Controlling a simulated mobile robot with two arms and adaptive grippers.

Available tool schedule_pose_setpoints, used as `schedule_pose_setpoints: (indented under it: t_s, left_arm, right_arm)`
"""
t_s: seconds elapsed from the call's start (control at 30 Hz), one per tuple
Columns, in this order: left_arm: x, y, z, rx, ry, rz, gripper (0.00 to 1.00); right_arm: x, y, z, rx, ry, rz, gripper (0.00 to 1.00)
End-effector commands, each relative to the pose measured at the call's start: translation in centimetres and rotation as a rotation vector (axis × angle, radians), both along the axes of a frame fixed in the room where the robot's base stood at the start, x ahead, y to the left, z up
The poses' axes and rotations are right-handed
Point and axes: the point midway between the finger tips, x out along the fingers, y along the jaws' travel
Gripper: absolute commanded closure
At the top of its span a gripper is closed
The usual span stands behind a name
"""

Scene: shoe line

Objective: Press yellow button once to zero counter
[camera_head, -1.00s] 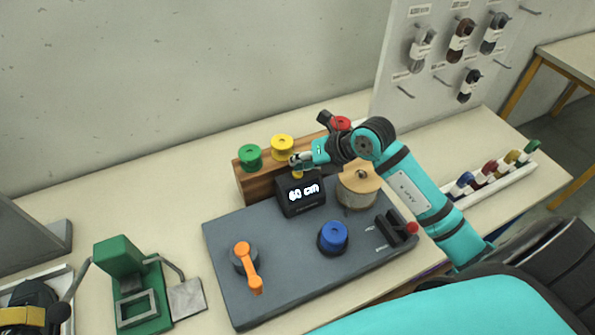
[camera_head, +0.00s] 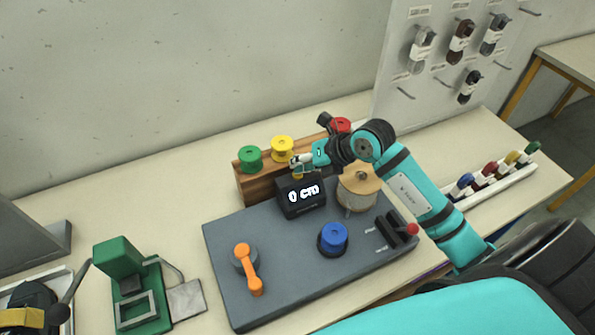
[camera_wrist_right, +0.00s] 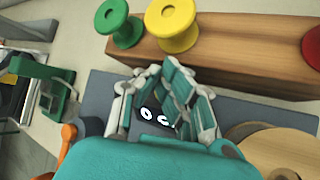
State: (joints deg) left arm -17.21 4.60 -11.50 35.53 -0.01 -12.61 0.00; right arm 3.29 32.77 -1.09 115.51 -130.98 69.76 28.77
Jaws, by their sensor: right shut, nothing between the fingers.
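The black counter box (camera_head: 304,208) stands at the back of the grey machine base (camera_head: 290,265), and its display reads 0 cm. The yellow button (camera_head: 297,176) shows as a small patch on top of the box, mostly covered by my right gripper. My right gripper (camera_head: 297,165) is shut and empty, with its fingertips at the button; I cannot tell whether they touch it. In the right wrist view the fingers (camera_wrist_right: 168,100) are in front of the counter box (camera_wrist_right: 155,122), and the button is hidden. My left gripper is not in view.
A wooden rack (camera_head: 257,182) with green (camera_head: 250,158), yellow (camera_head: 282,149) and red spools stands close behind the box. A large spool (camera_head: 357,190) is right of it. An orange crank (camera_head: 248,268) and blue knob (camera_head: 333,238) sit in front. A green device (camera_head: 133,285) stands left.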

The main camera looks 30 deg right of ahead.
Motion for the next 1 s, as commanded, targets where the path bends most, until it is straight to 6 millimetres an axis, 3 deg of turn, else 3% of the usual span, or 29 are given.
schedule_pose_setpoints:
  t_s: [0.2,0.63,1.0]
  left_arm:
    - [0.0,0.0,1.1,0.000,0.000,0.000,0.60]
    - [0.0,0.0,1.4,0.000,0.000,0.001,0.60]
    - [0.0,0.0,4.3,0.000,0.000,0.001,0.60]
  right_arm:
    - [0.0,0.0,1.4,-0.001,0.000,0.001,1.00]
    - [0.0,0.0,1.8,-0.001,-0.001,0.000,1.00]
    - [0.0,0.0,5.4,-0.001,-0.002,0.001,1.00]
